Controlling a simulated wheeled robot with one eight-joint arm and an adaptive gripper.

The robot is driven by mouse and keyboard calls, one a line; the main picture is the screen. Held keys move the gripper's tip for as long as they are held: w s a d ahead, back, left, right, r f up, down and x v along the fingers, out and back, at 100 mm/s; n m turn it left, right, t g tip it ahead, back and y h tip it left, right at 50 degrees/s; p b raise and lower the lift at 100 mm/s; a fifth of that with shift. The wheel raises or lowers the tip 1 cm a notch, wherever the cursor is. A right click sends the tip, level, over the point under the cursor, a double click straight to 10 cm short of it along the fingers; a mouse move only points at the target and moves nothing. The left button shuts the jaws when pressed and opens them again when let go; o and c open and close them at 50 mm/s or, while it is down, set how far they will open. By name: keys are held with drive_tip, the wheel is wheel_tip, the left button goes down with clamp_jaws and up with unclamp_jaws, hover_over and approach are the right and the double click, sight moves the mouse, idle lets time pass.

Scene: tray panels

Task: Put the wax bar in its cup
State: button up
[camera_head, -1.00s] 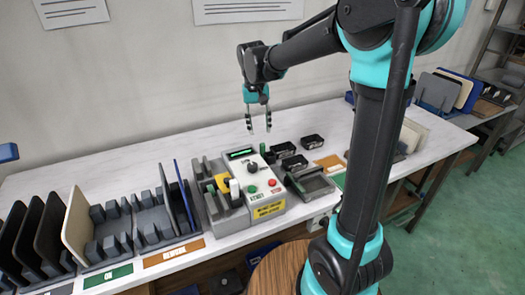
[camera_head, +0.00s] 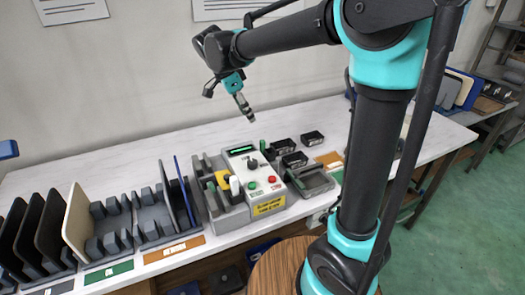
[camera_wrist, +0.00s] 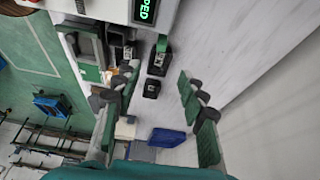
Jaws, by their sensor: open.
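My gripper (camera_head: 244,106) is raised above the back of the table, tilted, above and behind the control box. In the wrist view its two fingers stand apart with nothing between them (camera_wrist: 160,95). A small upright green bar (camera_head: 262,145) stands at the back right of the control box; it seems to show in the wrist view too (camera_wrist: 162,44). A white upright piece (camera_head: 235,186) and a yellow piece (camera_head: 223,179) stand in the grey holder left of the box. I cannot tell which is the wax bar or which holder is its cup.
The control box (camera_head: 257,174) has a lit green display and buttons. Small black bins (camera_head: 284,147) and a grey tray (camera_head: 312,181) lie to its right. Racks with upright panels (camera_head: 78,222) fill the left. The table's back strip is clear.

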sight(260, 141)
drive_tip(key=x, duration=1.1)
drive_tip(key=shift+d+f, duration=0.2)
drive_tip(key=shift+f, duration=0.15)
drive_tip(key=shift+a+x, duration=0.2)
drive_tip(key=shift+x, duration=2.6)
drive_tip(key=shift+c, duration=0.6)
drive_tip(key=shift+w, duration=0.1)
clamp_jaws()
